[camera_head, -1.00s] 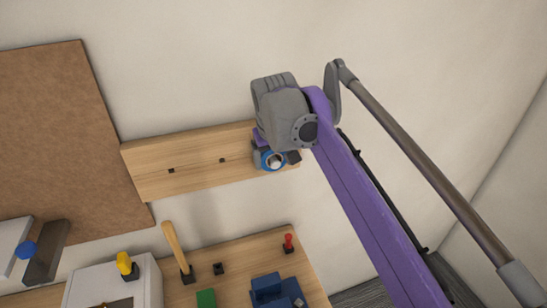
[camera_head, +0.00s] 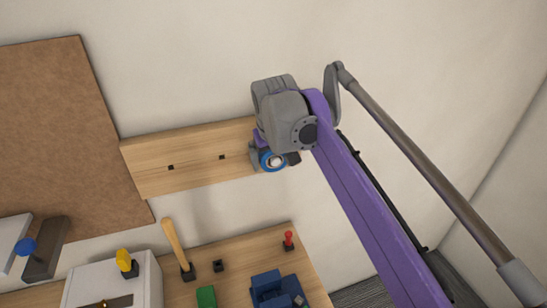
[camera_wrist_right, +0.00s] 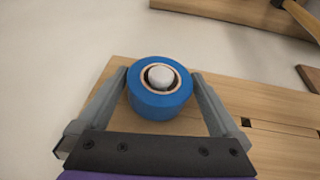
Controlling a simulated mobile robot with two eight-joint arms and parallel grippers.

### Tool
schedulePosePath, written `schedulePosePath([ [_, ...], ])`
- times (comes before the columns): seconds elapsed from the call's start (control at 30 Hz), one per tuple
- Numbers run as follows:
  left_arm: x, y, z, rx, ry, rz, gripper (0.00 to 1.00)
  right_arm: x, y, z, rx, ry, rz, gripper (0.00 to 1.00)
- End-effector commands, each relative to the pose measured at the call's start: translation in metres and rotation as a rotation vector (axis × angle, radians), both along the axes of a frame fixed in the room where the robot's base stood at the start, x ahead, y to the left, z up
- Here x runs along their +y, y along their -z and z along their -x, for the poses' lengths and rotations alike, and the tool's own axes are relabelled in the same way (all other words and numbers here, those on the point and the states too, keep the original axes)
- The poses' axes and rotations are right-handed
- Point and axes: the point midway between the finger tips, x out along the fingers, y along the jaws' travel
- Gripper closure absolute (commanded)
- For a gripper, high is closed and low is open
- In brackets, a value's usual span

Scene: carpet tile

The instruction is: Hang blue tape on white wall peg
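The blue tape (camera_head: 263,162) is a blue roll with a pale core, at the right end of a wooden wall board. It also shows in the right wrist view (camera_wrist_right: 160,107). The rounded white peg (camera_wrist_right: 160,77) shows in the tape's hole, so the tape is around it; the peg also shows in the head view (camera_head: 274,161). My right gripper (camera_head: 273,157) has one finger on each side of the tape. In the right wrist view the fingers (camera_wrist_right: 160,85) look spread, with a slight gap at the right. My left gripper is not in view.
The wooden wall board (camera_head: 195,165) has two dark holes left of the tape. A brown panel (camera_head: 45,140) is at the left. Below are a bench with a wooden handle (camera_head: 175,245), a red knob (camera_head: 288,240), blue blocks (camera_head: 270,285) and a white box (camera_head: 85,285).

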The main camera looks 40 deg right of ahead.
Motion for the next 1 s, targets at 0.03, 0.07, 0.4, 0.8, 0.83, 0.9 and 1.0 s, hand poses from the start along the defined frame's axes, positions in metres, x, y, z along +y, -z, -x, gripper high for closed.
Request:
schedulePosePath([
  [0.03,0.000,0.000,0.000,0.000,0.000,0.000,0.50,0.000,0.000,0.000,0.000,0.000,0.000,0.00],
  [0.07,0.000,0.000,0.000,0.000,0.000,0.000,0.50,0.000,0.000,0.000,0.000,0.000,0.000,0.00],
  [0.4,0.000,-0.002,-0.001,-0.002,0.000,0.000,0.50,0.004,-0.020,0.006,-0.001,-0.001,0.001,0.00],
  [0.8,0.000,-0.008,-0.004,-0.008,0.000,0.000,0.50,0.021,-0.088,0.030,-0.001,-0.001,-0.001,0.00],
  [0.83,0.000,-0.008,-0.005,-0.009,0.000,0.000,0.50,0.022,-0.091,0.031,-0.001,-0.001,-0.001,0.00],
  [0.9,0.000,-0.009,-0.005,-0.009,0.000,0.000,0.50,0.023,-0.096,0.033,-0.001,-0.001,-0.001,0.00],
  [1.0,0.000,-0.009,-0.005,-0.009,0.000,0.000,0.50,0.024,-0.099,0.034,0.000,0.000,0.000,0.00],
])
